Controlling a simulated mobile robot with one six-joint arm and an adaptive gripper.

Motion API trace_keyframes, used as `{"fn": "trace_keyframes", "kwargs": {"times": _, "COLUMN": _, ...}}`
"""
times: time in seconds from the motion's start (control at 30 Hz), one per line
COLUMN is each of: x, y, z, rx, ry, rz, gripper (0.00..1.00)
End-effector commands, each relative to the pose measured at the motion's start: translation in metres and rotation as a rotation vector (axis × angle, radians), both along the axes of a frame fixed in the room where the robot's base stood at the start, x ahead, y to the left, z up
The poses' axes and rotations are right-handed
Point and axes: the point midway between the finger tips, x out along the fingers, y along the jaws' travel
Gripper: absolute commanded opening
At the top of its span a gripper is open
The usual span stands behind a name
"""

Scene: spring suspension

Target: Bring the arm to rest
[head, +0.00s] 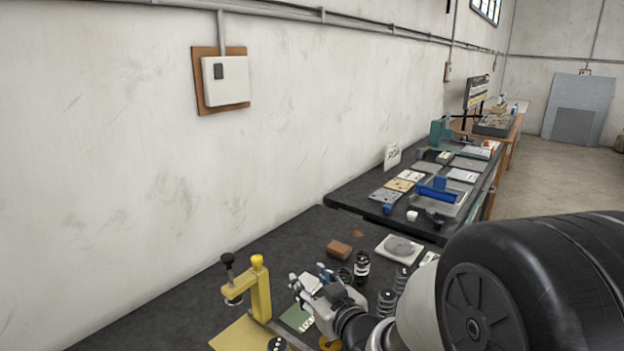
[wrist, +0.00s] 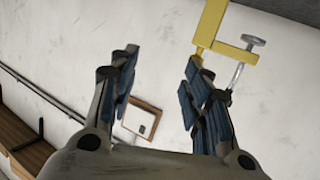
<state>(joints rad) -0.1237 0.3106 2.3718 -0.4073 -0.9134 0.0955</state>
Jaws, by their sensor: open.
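My gripper (head: 312,282) is over the dark bench (head: 105,332) in the head view, with my arm reaching in from the lower right. In the wrist view my gripper (wrist: 158,92) shows two blue-padded fingers standing apart with nothing between them. Behind the gap are the white wall and the brown-backed switch box (wrist: 142,118). My arm hides part of the bench.
A yellow press (head: 261,290) stands just left of my gripper; its yellow frame (wrist: 208,22) also shows in the wrist view. Coil springs (head: 386,302), a brown block (head: 339,249) and a pale plate (head: 399,249) lie close by. A second bench (head: 345,193) stands farther back.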

Motion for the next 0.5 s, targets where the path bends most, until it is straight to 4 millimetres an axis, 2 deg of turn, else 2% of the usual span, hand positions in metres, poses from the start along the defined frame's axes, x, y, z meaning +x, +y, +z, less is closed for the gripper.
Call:
{"fn": "trace_keyframes", "kwargs": {"times": 0.03, "x": -0.006, "y": -0.019, "z": 0.014, "rx": -0.039, "ry": 0.034, "rz": -0.056, "gripper": 0.44}}
{"fn": "trace_keyframes", "kwargs": {"times": 0.17, "x": -0.033, "y": -0.066, "z": 0.027, "rx": -0.12, "ry": 0.174, "rz": -0.191, "gripper": 0.44}}
{"fn": "trace_keyframes", "kwargs": {"times": 0.27, "x": -0.068, "y": -0.097, "z": 0.034, "rx": -0.156, "ry": 0.294, "rz": -0.286, "gripper": 0.44}}
{"fn": "trace_keyframes", "kwargs": {"times": 0.37, "x": -0.113, "y": -0.123, "z": 0.038, "rx": -0.174, "ry": 0.422, "rz": -0.367, "gripper": 0.44}}
{"fn": "trace_keyframes", "kwargs": {"times": 0.4, "x": -0.134, "y": -0.131, "z": 0.038, "rx": -0.178, "ry": 0.476, "rz": -0.394, "gripper": 0.44}}
{"fn": "trace_keyframes", "kwargs": {"times": 0.47, "x": -0.166, "y": -0.14, "z": 0.038, "rx": -0.176, "ry": 0.557, "rz": -0.427, "gripper": 0.44}}
{"fn": "trace_keyframes", "kwargs": {"times": 0.5, "x": -0.188, "y": -0.145, "z": 0.038, "rx": -0.174, "ry": 0.611, "rz": -0.445, "gripper": 0.44}}
